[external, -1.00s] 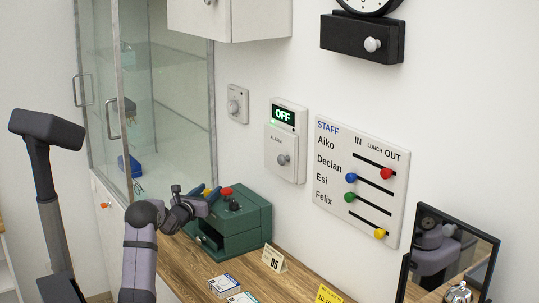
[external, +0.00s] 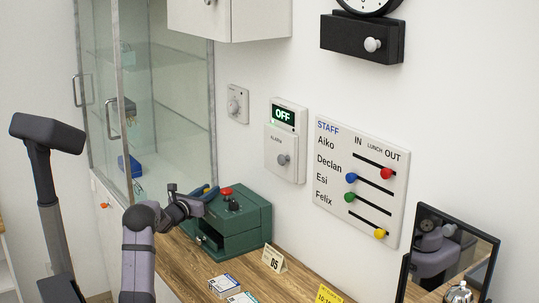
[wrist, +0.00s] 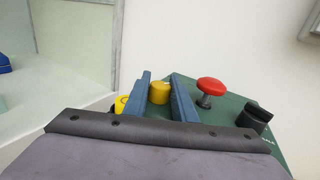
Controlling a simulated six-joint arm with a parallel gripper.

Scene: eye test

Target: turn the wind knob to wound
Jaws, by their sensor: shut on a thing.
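A green box (external: 243,232) stands on the wooden counter, with controls on its top. In the wrist view, a yellow knob (wrist: 159,92) on the box sits between the two blue fingers of my gripper (wrist: 160,82), which is shut on it. My gripper (external: 208,192) is over the left part of the box top in the external view, where the yellow knob cannot be made out. A red mushroom button (wrist: 211,88) and a black knob (wrist: 255,118) stand to the right of the fingers. No lettering on the knob is readable.
A glass-door cabinet (external: 168,110) stands at the left. Cards (external: 225,281), a small sign (external: 274,259) and a dark-framed mirror (external: 450,255) occupy the counter to the right. On the wall hang an OFF panel (external: 283,150), a staff board (external: 345,208) and a black box with a pale knob (external: 340,38).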

